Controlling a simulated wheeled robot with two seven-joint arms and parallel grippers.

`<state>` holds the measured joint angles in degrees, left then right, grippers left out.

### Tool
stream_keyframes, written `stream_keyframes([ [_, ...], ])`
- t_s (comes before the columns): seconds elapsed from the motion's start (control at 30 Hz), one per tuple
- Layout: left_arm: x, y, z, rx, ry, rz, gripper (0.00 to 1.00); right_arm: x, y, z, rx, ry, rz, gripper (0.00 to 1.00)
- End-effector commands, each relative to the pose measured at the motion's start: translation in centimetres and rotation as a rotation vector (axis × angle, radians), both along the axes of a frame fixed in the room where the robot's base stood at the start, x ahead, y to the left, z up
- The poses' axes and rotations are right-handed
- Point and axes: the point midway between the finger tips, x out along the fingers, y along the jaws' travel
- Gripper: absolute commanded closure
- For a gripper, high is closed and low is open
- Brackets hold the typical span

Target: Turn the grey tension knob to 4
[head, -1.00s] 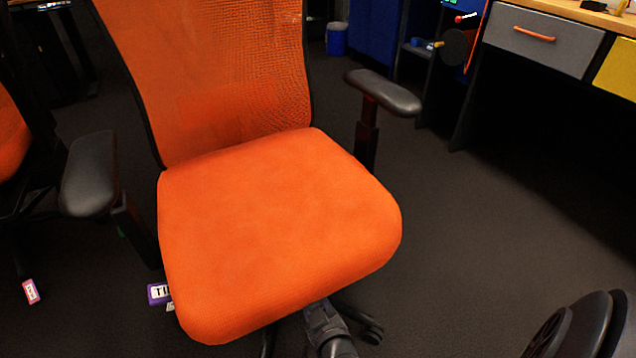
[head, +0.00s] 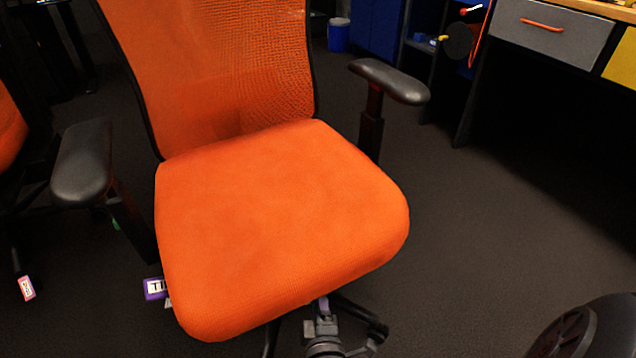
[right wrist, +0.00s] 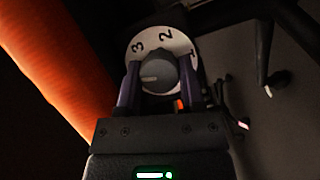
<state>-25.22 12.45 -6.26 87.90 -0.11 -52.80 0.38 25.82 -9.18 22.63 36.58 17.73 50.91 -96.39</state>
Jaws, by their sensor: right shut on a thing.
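The grey tension knob (right wrist: 158,73) shows in the right wrist view, in front of a white dial disc (right wrist: 143,52). The digits 3, 2 and 1 are readable on the disc; I see no 4. A pale line on the knob's face points left. My right gripper (right wrist: 158,80) has its two purple fingers on either side of the knob, shut on it. In the head view my right gripper (head: 323,308) reaches under the front edge of the orange chair seat (head: 280,220), which hides the knob there. My left gripper is out of view.
The chair has black armrests (head: 390,82) and a dark base with casters (head: 365,335) close to my right gripper. A purple tag (head: 154,289) hangs at the seat's left. A desk with a grey drawer (head: 550,35) stands right. Dark floor is clear between.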

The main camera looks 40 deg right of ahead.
Motion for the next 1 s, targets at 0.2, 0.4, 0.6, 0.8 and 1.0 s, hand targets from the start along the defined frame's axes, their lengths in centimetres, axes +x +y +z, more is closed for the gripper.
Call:
stream_keyframes([
  [0.2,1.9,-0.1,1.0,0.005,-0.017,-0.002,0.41,-0.1,0.1,-0.4,-0.133,0.038,0.002,1.0],
  [0.4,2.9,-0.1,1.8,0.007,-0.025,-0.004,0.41,-0.1,0.1,-0.4,-0.216,0.058,0.003,1.0],
  [0.6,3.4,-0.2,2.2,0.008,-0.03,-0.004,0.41,-0.1,0.1,-0.4,-0.257,0.068,0.003,1.0],
  [0.8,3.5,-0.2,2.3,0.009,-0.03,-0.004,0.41,-0.1,0.1,-0.3,-0.269,0.071,0.003,1.0],
  [1.0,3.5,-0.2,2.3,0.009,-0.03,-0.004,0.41,-0.1,0.1,-0.3,-0.269,0.071,0.003,1.0],
])
